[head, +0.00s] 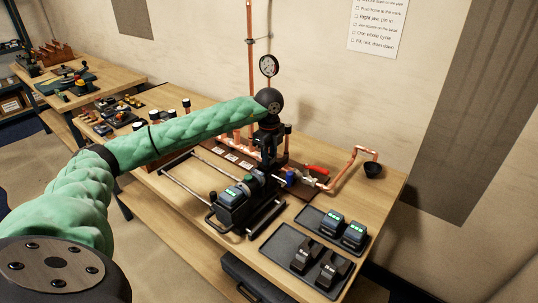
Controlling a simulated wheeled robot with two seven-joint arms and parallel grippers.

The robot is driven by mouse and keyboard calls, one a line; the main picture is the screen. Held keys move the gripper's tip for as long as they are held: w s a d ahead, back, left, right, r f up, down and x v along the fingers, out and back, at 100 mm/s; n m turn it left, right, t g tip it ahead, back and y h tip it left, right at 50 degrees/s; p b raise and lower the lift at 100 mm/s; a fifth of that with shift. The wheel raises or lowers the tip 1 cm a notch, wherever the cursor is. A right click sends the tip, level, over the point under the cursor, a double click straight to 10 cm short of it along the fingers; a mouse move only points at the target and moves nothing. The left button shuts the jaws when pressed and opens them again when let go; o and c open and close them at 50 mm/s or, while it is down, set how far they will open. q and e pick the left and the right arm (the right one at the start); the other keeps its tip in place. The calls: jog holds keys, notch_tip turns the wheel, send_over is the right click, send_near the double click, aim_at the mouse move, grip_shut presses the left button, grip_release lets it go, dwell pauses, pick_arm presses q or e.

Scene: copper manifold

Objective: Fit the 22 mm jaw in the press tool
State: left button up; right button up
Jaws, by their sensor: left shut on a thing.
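The press tool (235,204) is a dark body with green-lit parts, lying on a black cradle on the bench. My left gripper (269,158) points down just beyond the tool's head end. It is shut on a small dark part, which blends with the fingers, so I cannot tell whether it is the 22 mm jaw or whether it touches the tool. Two dark jaws with pale labels, one at the left (306,255) and one at the right (330,270), sit in the front black tray (278,268). Their sizes are too small to read surely. My right gripper is out of view.
A second tray (309,218) holds two green-lit battery-like blocks (333,224). Copper pipework with a red-handled valve (317,170) and a gauge (269,65) stands behind the tool. A black cup (374,170) is at the right. Bare bench lies around it.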

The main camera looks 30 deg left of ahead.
pick_arm(q)
jog(key=shift+f+b, duration=0.45)
jog(key=shift+f, duration=0.15)
dwell(0.3)
jog(key=o, duration=1.5)
jog(key=shift+f, duration=0.1)
jog(key=shift+c, duration=0.2)
jog(key=shift+r+p, duration=1.45)
jog(key=shift+r, duration=2.65)
